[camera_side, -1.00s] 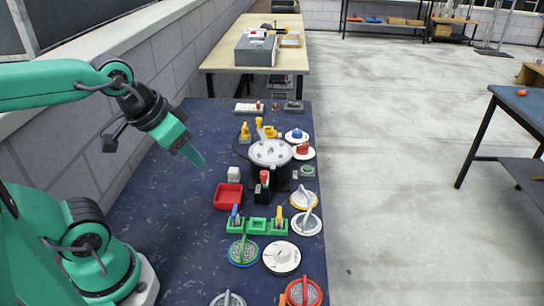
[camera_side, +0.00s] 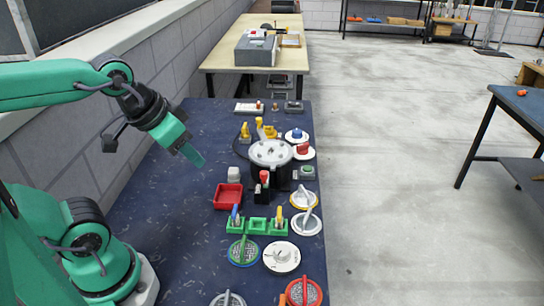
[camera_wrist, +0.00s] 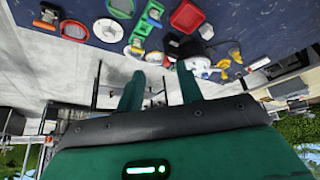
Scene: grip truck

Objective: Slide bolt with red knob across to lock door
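Several parts on the dark blue table have red on them, and I cannot tell for sure which is the bolt. A white plate (camera_side: 246,110) at the far end of the table carries a small red-orange knob (camera_side: 258,104). A black block (camera_side: 262,190) with a red top (camera_side: 264,174) stands beside the round grey-topped pot. A red handle (camera_side: 302,149) sits on a white disc to the right. My gripper (camera_side: 196,158) hangs above the left part of the table, apart from all of these. In the wrist view its two green fingers (camera_wrist: 158,75) are spread, with nothing between them.
The pot (camera_side: 270,155) stands tall mid-table. A red tray (camera_side: 228,196), green holders (camera_side: 258,225) and several round dials (camera_side: 282,257) line the near right side. A grey brick wall (camera_side: 100,130) runs along the left. The table's left strip is clear.

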